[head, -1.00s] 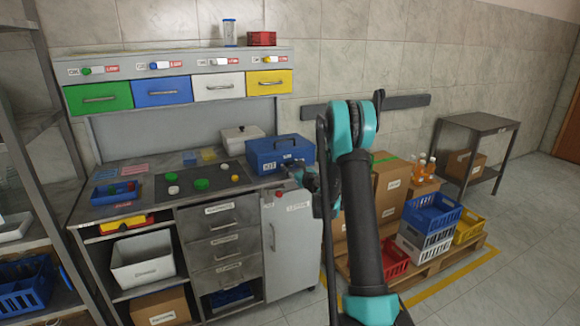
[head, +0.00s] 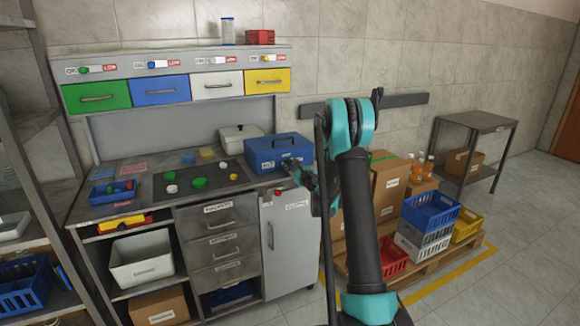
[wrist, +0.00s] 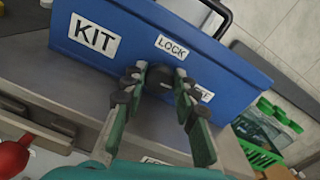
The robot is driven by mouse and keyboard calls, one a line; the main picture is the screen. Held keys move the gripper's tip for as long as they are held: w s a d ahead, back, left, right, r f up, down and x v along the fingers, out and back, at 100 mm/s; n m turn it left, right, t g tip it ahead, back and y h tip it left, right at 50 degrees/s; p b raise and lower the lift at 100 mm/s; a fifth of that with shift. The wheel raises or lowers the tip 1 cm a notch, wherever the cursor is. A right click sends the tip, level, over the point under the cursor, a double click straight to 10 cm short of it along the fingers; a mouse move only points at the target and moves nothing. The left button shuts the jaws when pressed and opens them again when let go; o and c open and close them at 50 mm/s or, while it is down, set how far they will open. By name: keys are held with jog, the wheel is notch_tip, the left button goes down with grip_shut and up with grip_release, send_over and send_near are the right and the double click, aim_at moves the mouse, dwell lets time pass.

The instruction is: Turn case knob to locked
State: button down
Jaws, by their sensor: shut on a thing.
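A second label (wrist: 202,94) right of the knob is partly covered by a finger. My gripper (wrist: 161,78) is shut on the knob; it also shows at the case front in the head view (head: 291,168).
A cabinet door (head: 285,240) and a red knob are below the gripper. Boxes and crates (head: 430,212) stand on a pallet at right.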

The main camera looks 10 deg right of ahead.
jog(key=n, duration=0.8)
jog(key=shift+s, duration=0.1)
jog(key=n, duration=0.4)
jog(key=shift+a+h, duration=0.1)
jog(key=shift+h, duration=0.2)
jog(key=shift+f+n, duration=0.1)
jog(key=shift+n, duration=1.9)
jog(key=c, duration=1.2)
grip_release()
jog(key=shift+o, duration=0.2)
